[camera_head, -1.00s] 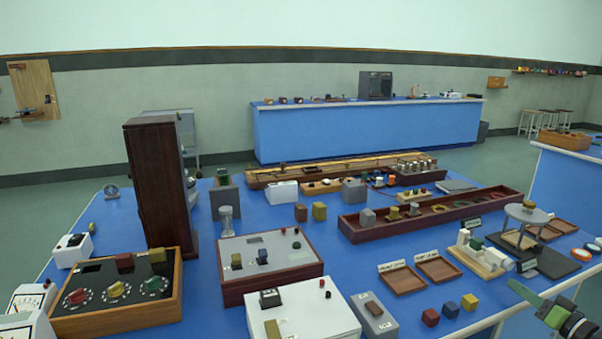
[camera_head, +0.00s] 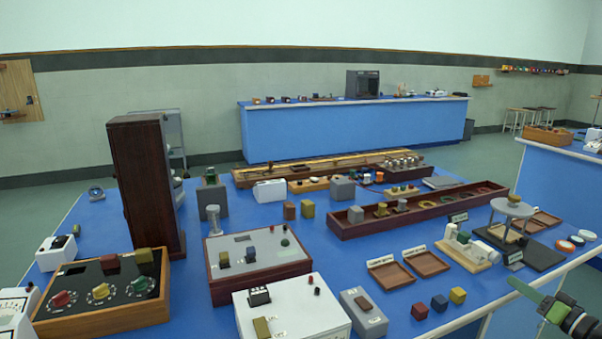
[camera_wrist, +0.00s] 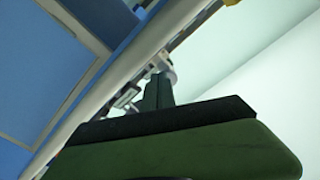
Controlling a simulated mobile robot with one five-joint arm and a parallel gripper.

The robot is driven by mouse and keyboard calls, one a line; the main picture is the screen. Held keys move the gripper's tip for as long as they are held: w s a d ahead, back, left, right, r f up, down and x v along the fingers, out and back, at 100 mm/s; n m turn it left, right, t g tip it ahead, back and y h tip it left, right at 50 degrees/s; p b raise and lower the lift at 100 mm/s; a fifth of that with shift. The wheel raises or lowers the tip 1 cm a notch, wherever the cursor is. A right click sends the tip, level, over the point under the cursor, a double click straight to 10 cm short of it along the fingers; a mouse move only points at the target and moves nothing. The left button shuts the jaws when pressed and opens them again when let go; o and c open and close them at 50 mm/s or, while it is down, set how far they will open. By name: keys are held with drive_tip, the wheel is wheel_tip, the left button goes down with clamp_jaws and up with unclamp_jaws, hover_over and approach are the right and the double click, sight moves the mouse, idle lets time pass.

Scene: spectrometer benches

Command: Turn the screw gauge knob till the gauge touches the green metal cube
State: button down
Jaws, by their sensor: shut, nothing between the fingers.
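A green cube (camera_head: 463,237) sits among white upright parts on a pale wooden base (camera_head: 477,264) at the right of the near blue bench in the head view. This small device looks like the screw gauge (camera_head: 451,231); its knob and the gap to the cube are too small to make out. My gripper (camera_head: 514,282) is at the lower right of the head view, nearer the camera than the device and apart from it. In the wrist view the gripper's dark green fingers (camera_wrist: 157,92) are together and empty. The device cannot be clearly picked out there.
A round-topped stand (camera_head: 512,208) on a dark base is right of the device. Two shallow wooden trays (camera_head: 427,263) lie to its left. Red, blue and yellow cubes (camera_head: 439,303) sit near the bench's front edge. Another blue bench (camera_head: 560,185) stands at the right.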

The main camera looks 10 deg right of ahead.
sight(494, 283)
drive_tip(key=x, duration=0.5)
drive_tip(key=shift+w, duration=0.35)
drive_tip(key=shift+a+r, duration=0.15)
drive_tip(key=shift+a, duration=0.1)
idle(0.3)
drive_tip(key=shift+s+a+r+p, duration=0.2)
drive_tip(key=shift+a+p, duration=0.15)
drive_tip(key=shift+a, duration=0.1)
drive_tip(key=shift+a+r+p, duration=0.35)
drive_tip(key=shift+a, duration=0.05)
idle(0.3)
